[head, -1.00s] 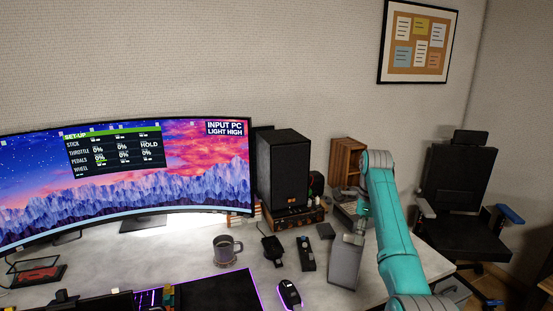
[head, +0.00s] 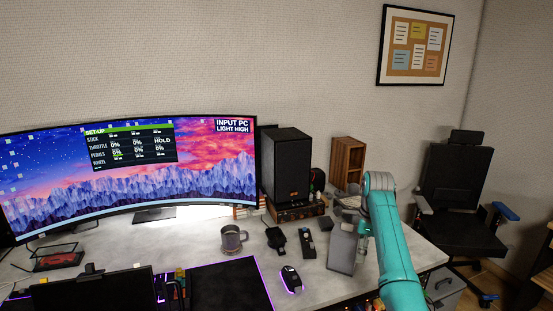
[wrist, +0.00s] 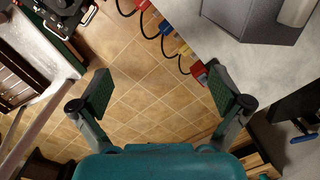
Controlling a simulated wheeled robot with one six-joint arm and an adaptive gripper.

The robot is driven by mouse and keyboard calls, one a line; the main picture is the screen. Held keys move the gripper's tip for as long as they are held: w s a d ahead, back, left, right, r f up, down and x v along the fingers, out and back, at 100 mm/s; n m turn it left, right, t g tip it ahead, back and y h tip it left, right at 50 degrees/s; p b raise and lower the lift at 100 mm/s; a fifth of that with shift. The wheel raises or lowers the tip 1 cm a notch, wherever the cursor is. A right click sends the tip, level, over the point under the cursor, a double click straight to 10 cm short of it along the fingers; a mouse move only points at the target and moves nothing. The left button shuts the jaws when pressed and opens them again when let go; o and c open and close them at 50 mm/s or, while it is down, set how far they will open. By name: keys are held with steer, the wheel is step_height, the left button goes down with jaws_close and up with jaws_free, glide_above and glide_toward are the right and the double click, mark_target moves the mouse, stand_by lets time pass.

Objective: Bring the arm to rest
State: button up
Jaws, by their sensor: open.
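My teal arm (head: 393,245) rises at the right of the desk in the head view, bent at its top joint. My gripper (wrist: 160,90) shows in the wrist view with its two dark finger pads wide apart. Nothing is between them; tiled floor lies below. In the head view the gripper is hard to make out near the arm's bend.
A grey angular box (head: 341,252) stands on the desk (head: 205,258) beside my arm. A black speaker (head: 287,165), a mug (head: 232,239) and a mouse (head: 290,279) are to its left. An office chair (head: 460,190) stands right. Colored connectors (wrist: 184,48) hang near the desk edge.

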steer(key=s+a+f+n+t, duration=0.1)
steer(key=s+f+n+t, duration=0.3)
steer(key=f, duration=1)
steer(key=s+a+f+n+g, duration=0.15)
steer(key=s+f, duration=0.45)
steer(key=f, duration=0.7)
steer(key=s+a+f+n+t, duration=0.25)
steer(key=s+f, duration=0.35)
steer(key=s, duration=0.4)
steer(key=s+a+f+n+t, duration=0.1)
steer(key=s+f+n+t, duration=0.3)
steer(key=s, duration=0.6)
steer(key=s+a+r+n+t, duration=0.1)
steer(key=s+r+n, duration=0.15)
steer(key=s, duration=0.85)
steer(key=s+r+n, duration=0.2)
steer(key=s+r, duration=0.1)
steer(key=s, duration=0.8)
steer(key=s+r+n+t, duration=0.2)
steer(key=s+r, duration=0.5)
steer(key=r, duration=0.4)
steer(key=s+r+n+t, duration=0.2)
steer(key=s+r+n, duration=0.2)
steer(key=s+r, duration=0.4)
step_height(320, 180, up, 3)
steer(key=shift+s+a+r, duration=0.15)
steer(key=shift+a+r, duration=0.05)
steer(key=shift+a, duration=0.2)
